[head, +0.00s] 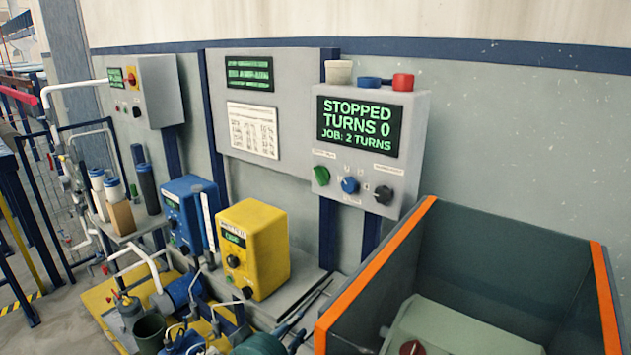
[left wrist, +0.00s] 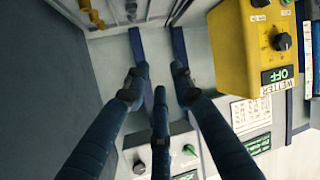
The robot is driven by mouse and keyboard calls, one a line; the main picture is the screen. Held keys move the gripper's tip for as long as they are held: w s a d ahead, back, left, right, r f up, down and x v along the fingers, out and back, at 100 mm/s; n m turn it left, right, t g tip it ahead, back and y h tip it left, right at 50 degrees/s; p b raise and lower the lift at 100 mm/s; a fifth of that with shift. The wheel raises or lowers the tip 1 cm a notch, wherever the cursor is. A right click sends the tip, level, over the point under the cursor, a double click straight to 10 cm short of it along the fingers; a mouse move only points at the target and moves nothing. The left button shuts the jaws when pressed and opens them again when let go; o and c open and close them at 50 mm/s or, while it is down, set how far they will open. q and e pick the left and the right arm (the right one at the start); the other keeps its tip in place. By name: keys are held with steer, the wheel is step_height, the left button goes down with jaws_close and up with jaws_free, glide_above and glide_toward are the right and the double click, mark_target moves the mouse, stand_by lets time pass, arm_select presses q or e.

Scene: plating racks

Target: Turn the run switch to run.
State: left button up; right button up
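A grey control box (head: 415,150) hangs on the wall. Its screen (head: 357,126) reads STOPPED, TURNS 0, JOB: 2 TURNS. Below the screen are a green knob (head: 321,175), a blue knob (head: 350,185) and a black knob (head: 384,195). Their labels are too small to read, so I cannot tell which is the run switch. In the left wrist view my left gripper (left wrist: 158,88) has its dark fingers spread, empty between them. The black knob (left wrist: 139,167) and green knob (left wrist: 190,150) show beyond the fingers, untouched; the blue knob is hidden. My right gripper is not in view.
An open bin with orange edges (head: 375,270) stands below and right of the control box. A yellow box (head: 255,250) and a blue box (head: 190,215) stand to its left among pipes. Three small cups (head: 368,82) sit on top of the control box.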

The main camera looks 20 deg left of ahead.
arm_select(q)
steer(key=w+a+r+n+t, duration=0.1)
steer(key=w+r+t, duration=0.1)
steer(key=w+r, duration=0.35)
steer(key=w+r+n+t, duration=0.1)
steer(key=w+r+t, duration=0.2)
steer(key=r, duration=0.5)
steer(key=n+t+h, duration=0.1)
steer(key=t, duration=0.2)
glide_toward(318, 177)
steer(key=p+x, duration=0.3)
steer(key=x, duration=0.4)
steer(key=shift+r, duration=0.15)
steer(key=shift+w+r, duration=0.1)
steer(key=shift+w, duration=0.6)
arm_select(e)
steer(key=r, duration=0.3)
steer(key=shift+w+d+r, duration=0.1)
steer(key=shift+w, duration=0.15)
arm_select(q)
jaws_close()
